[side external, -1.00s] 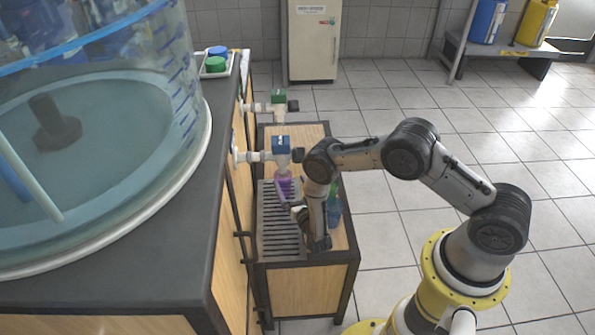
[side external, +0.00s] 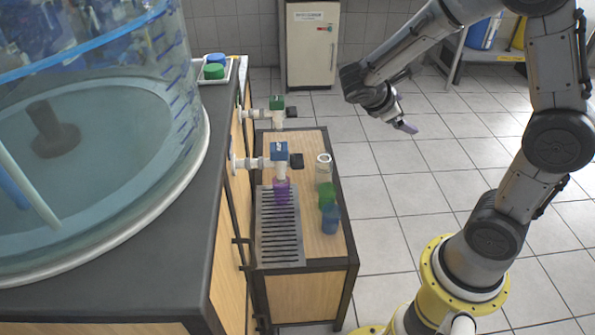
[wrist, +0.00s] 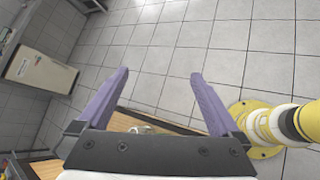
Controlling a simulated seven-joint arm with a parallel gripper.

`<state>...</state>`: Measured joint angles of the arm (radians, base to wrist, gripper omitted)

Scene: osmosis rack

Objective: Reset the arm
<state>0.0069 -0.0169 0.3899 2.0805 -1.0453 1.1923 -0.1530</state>
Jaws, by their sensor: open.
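My gripper (side external: 404,122) hangs in the air to the right of the low wooden cart, above the tiled floor, with nothing near its fingertips. In the wrist view its two purple fingers (wrist: 155,82) are spread wide with only floor between their tips. My arm is raised and folded up at the upper right of the side view.
The wooden cart (side external: 318,300) carries a slotted grate (side external: 279,252), a purple container (side external: 282,190) under the blue valve (side external: 279,152), and white (side external: 323,170), green (side external: 327,195) and blue (side external: 331,220) containers. A green valve (side external: 277,103) is behind. A large tank (side external: 95,120) stands left.

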